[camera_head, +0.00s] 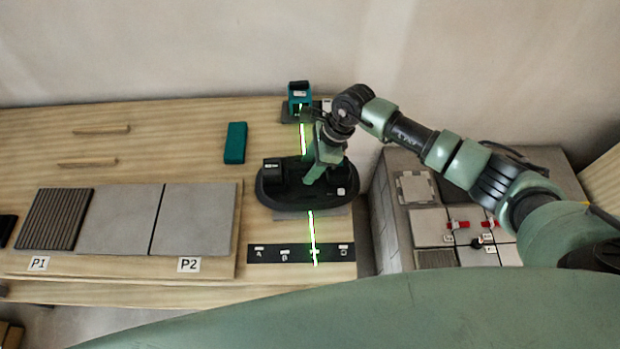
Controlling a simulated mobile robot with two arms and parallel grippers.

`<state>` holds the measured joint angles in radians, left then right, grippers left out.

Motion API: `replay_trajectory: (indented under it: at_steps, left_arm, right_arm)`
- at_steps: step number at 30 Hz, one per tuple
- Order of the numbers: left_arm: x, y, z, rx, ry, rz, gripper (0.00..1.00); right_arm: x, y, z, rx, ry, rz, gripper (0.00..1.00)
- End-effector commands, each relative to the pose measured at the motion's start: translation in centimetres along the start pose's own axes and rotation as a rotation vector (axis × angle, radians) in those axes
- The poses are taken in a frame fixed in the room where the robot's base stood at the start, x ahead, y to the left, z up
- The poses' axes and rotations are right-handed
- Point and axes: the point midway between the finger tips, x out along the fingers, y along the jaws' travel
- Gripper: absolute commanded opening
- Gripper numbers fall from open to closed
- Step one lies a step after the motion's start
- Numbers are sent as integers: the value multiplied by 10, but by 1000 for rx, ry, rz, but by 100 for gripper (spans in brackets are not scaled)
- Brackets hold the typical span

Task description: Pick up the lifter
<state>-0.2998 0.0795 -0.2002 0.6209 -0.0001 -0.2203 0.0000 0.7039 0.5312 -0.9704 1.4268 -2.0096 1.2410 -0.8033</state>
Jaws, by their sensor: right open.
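A black, oval-based device (284,190), which looks like the lifter, sits near the right end of the wooden bench (200,115). A raised black block stands at its left end. My right gripper (313,180) points down over the right part of this device, its jaws open. The gripper and wrist hide part of the device, and I cannot tell whether the fingers touch it. A flat grey piece shows under the device's front edge. My left gripper is out of view.
A teal laser unit (299,92) stands behind, casting a green line down the bench. A teal block (235,143) lies left of it. Grey tiles (195,219) lie front left, beside a ribbed dark tile (55,219). A black lettered strip (270,254) lies in front. A tiled stand (428,227) is at right.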

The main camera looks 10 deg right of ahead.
Motion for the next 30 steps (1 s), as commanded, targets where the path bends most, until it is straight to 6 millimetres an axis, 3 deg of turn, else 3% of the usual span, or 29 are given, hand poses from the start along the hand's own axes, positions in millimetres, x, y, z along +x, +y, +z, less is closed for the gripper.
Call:
replay_trajectory:
  at_steps: [7, 8, 12, 13, 23, 30]
  left_arm:
    - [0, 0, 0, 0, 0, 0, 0]
    - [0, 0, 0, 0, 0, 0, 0]
    - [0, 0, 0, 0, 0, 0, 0]
    - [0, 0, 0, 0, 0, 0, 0]
    - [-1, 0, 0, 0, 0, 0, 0]
    - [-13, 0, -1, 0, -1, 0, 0]
  right_arm:
    - [0, 0, 0, 0, 0, 0, 47]
    - [0, 0, 0, 0, 0, 0, 42]
    - [0, 0, 0, 0, 0, 0, 3]
    - [0, 0, 0, 0, 0, 0, 0]
    - [-2, -1, 2, -1, -4, -3, 0]
    - [-10, -1, 6, 0, -5, -2, 0]
